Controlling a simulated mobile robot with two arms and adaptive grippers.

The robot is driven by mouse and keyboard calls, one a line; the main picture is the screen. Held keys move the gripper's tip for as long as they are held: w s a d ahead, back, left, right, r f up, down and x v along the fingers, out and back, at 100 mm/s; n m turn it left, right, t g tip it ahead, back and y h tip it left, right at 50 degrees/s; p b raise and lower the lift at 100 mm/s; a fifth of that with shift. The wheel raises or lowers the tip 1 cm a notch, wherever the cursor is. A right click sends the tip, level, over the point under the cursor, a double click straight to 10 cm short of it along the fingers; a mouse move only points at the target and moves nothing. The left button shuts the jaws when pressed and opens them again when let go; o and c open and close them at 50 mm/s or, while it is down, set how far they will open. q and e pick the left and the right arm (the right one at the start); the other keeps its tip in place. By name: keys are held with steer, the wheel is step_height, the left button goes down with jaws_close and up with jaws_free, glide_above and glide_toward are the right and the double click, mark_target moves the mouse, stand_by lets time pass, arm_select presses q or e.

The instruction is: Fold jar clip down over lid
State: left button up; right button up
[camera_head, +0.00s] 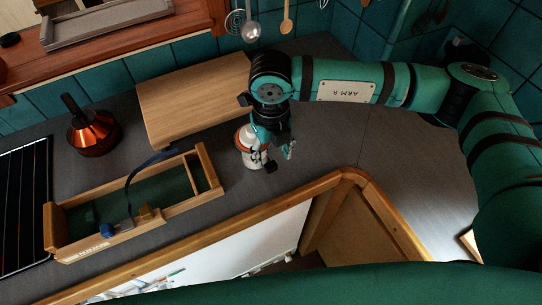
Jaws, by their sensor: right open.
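A small white jar (252,157) with orange markings and an orange-brown top stands upright on the grey counter near the middle of the view. My right gripper (279,160) is at the jar, pointing down, with its fingers around or just beside the jar's right side. It is open, and I cannot tell whether it touches the jar. The gripper and wrist cover part of the jar's top, so the clip and lid cannot be made out clearly. My left gripper is not in view.
A wooden board (180,100) lies behind the jar. A wooden tool caddy (150,222) with a dark strap stands to the left. A copper-coloured pot (92,137) and a black rack (25,205) are further left. Counter (335,135) to the right is clear.

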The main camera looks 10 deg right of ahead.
mark_target(271, 164)
steer(key=shift+f+p, duration=0.55)
steer(key=shift+f, duration=1.85)
